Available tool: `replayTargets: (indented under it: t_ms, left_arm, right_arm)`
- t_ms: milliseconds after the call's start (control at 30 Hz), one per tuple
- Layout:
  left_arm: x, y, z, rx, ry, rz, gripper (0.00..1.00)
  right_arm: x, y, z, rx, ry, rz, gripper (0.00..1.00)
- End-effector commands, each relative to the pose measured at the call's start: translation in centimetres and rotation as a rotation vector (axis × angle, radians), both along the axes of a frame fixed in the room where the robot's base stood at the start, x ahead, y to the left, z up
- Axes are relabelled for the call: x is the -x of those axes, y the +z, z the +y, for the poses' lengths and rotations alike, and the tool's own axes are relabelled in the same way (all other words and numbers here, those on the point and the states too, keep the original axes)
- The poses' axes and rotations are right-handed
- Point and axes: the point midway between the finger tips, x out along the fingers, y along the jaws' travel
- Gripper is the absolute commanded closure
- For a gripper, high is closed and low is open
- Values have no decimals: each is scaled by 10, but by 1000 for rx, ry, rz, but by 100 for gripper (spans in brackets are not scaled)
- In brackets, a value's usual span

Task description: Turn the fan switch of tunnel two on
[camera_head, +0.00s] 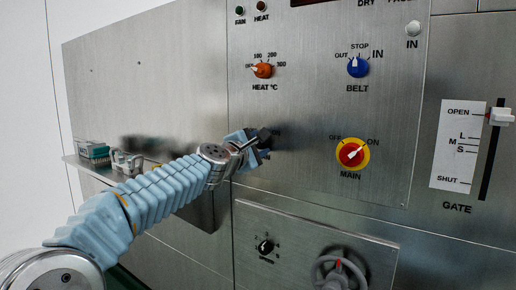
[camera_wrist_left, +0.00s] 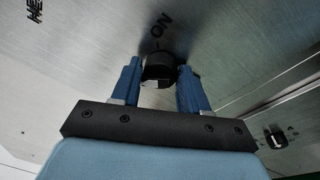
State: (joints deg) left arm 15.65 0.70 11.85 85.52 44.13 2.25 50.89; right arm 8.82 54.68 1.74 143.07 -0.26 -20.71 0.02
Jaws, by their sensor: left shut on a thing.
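A black rotary knob (camera_wrist_left: 160,62) with the word ON beside it is on the steel panel, between my left fingers in the left wrist view. My left gripper (camera_wrist_left: 160,80) has its blue fingers on both sides of this knob and is shut on it. In the head view my left gripper (camera_head: 262,145) is against the panel, left of the red and yellow MAIN switch (camera_head: 352,153), and covers most of the knob and its label. The tunnel number cannot be read. My right gripper is not in view.
Above are the orange HEAT knob (camera_head: 263,69) and the blue BELT knob (camera_head: 358,67). FAN (camera_head: 239,10) and HEAT lamps are at the top. Below are a speed knob (camera_head: 265,247) and a grey handwheel (camera_head: 340,272). A GATE lever (camera_head: 499,116) is at right.

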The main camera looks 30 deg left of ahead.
Motion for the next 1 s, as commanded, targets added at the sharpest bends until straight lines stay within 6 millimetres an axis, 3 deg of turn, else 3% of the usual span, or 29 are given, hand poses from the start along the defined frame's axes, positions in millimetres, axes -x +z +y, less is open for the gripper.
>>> replayTargets:
  t_ms: [100, 1000]
  left_arm:
    - [-1, -9, -3, -95, -8, 0, 86]
    - [-3, -18, 0, -947, -9, -64, 86]
  right_arm:
    - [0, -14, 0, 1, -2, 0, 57]
    - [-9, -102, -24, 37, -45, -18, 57]
